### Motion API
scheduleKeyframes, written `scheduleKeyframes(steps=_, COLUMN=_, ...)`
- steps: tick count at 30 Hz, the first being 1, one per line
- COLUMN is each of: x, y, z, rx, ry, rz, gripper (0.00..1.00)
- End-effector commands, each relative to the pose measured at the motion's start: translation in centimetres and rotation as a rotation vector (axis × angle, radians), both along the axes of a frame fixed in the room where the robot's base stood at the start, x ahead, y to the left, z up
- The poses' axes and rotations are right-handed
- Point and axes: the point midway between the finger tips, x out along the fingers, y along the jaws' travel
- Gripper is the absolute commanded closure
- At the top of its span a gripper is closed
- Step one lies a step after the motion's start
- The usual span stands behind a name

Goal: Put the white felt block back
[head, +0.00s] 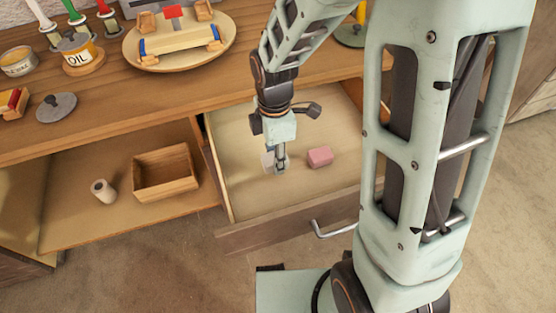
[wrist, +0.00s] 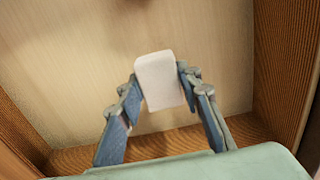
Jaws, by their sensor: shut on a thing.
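The white felt block (wrist: 160,82) is a small pale rounded block between the fingers of my gripper (wrist: 158,90) in the wrist view. The fingers press on its two sides, so my gripper is shut on it. In the head view my gripper (head: 278,168) points down inside the open drawer (head: 240,128). The block (head: 267,160) shows there as a pale patch beside the fingers, partly hidden. I cannot tell whether it touches the drawer floor.
A pink block (head: 320,157) lies in the drawer, right of my gripper. An open wooden box (head: 165,174) and a white roll (head: 103,191) sit on the lower shelf at left.

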Motion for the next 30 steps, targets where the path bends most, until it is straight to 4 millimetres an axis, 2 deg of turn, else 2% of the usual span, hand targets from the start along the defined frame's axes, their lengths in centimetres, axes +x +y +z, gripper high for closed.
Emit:
scheduleKeyframes(steps=5, x=0.4, y=-1.0, z=-1.4, rx=-0.001, ry=0.003, rz=-0.003, gripper=0.90)
scheduleKeyframes(steps=10, x=0.3, y=-0.8, z=-4.0, rx=-0.001, ry=0.004, rz=0.001, gripper=0.90)
scheduleKeyframes(steps=22, x=0.4, y=-0.8, z=-4.5, rx=0.000, ry=0.001, rz=0.000, gripper=0.90)
scheduleKeyframes(steps=23, x=0.4, y=-0.8, z=-4.4, rx=0.000, ry=0.000, rz=0.000, gripper=0.66)
scheduleKeyframes(steps=27, x=0.3, y=-0.8, z=-4.4, rx=0.000, ry=0.001, rz=0.000, gripper=0.50)
scheduleKeyframes(steps=30, x=0.3, y=-0.8, z=-4.4, rx=0.000, ry=0.000, rz=0.000, gripper=0.50)
